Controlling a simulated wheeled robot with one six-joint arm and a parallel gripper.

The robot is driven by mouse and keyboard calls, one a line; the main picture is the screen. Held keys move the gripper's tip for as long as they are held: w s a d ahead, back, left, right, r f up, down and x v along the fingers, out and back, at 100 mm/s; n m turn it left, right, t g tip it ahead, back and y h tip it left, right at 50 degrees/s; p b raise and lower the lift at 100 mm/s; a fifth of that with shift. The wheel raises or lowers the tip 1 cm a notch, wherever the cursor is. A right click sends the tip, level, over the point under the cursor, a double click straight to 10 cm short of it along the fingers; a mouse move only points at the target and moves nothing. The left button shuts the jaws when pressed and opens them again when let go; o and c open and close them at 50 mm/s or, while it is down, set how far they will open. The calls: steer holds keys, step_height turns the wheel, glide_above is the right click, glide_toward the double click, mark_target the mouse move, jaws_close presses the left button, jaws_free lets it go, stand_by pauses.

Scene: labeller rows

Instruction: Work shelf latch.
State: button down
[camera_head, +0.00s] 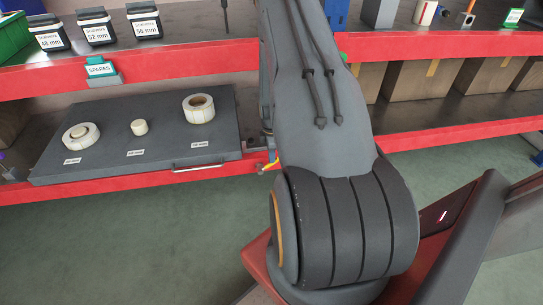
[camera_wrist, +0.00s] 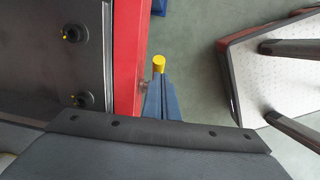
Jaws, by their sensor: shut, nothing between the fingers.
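The pull-out shelf (camera_head: 150,105) is a dark grey board with a bar handle on its front edge. A small dark latch fitting (camera_head: 255,142) sits at its right end by the red rail, with a yellow-orange lever (camera_head: 270,163) beside my arm. In the wrist view a yellow knob (camera_wrist: 159,64) stands just past the tips of my gripper (camera_wrist: 160,83). The blue-grey fingers are together and empty, beside the red rail (camera_wrist: 128,60). I cannot tell whether they touch the knob. My arm hides part of the latch area in the head view.
White label rolls (camera_head: 199,108) lie on the shelf. Labelled dark boxes (camera_head: 96,27) stand above it, and cardboard boxes (camera_head: 420,80) sit in the rack to the right. Two dark round fittings (camera_wrist: 72,33) show beside the rail.

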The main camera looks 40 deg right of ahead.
steer(key=shift+s+d+f, duration=0.5)
steer(key=shift+d+f, duration=0.1)
steer(key=shift+d, duration=0.15)
steer(key=shift+s+d+f+b, duration=0.25)
steer(key=shift+d+f+b, duration=0.1)
steer(key=shift+d+f, duration=0.2)
steer(key=shift+s+d+f+b, duration=0.25)
steer(key=shift+d+f+b, duration=0.15)
steer(key=shift+f, duration=0.2)
steer(key=s+d+r, duration=0.1)
steer(key=s+r, duration=0.1)
steer(key=r, duration=0.4)
steer(key=s+d+r+p, duration=0.1)
steer(key=s+d+r, duration=0.1)
steer(key=r, duration=0.4)
steer(key=shift+d+p, duration=0.2)
steer(key=shift+p, duration=0.1)
steer(key=shift+r, duration=0.1)
